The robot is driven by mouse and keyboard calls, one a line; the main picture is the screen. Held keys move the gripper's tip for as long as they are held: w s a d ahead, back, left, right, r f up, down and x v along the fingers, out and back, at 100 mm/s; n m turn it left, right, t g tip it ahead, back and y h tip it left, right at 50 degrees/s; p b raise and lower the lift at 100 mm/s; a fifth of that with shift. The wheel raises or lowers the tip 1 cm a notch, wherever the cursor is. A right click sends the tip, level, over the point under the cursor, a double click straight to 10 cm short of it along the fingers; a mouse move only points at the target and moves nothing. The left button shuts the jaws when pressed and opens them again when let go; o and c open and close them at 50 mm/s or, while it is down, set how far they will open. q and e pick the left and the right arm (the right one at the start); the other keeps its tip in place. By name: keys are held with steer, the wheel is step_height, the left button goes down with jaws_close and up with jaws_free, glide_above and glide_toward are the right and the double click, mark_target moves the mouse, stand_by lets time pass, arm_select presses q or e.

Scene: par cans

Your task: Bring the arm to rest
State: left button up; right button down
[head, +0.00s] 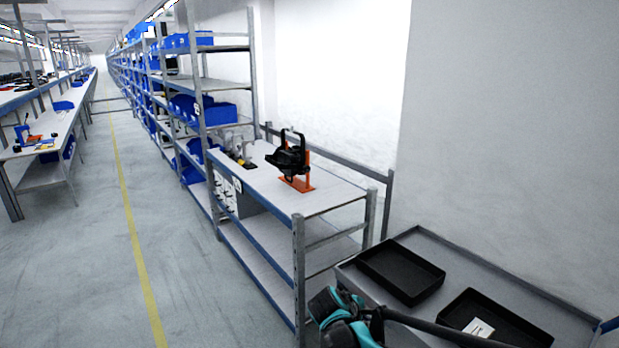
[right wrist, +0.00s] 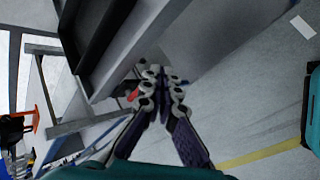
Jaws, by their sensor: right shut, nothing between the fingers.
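My right arm shows at the bottom of the head view, with its teal and black parts in front of the grey cart and beside the workbench's near leg. In the right wrist view my right gripper (right wrist: 162,88) points away from the camera. Its two fingers lean together and are shut with nothing between them. It hangs over open space, with the floor behind it. The fingertips cannot be made out in the head view. My left gripper is not in view.
A grey cart (head: 541,291) with black trays (head: 400,273) stands at the lower right, close to my arm. A white workbench (head: 318,197) carries a black device on an orange stand (head: 307,184). Shelving with blue bins lies beyond. The floor (head: 190,285) on the left is clear.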

steer(key=s+d+r+m+y, duration=0.1)
steer(key=s+m+y, duration=0.2)
steer(key=s, duration=1)
steer(key=s+d+r+m+y, duration=0.1)
steer(key=s+d+m+y, duration=0.1)
steer(key=s+m, duration=0.8)
steer(key=s, duration=0.3)
steer(key=shift+r+t+y, duration=0.25)
steer(key=shift+t+y, duration=0.15)
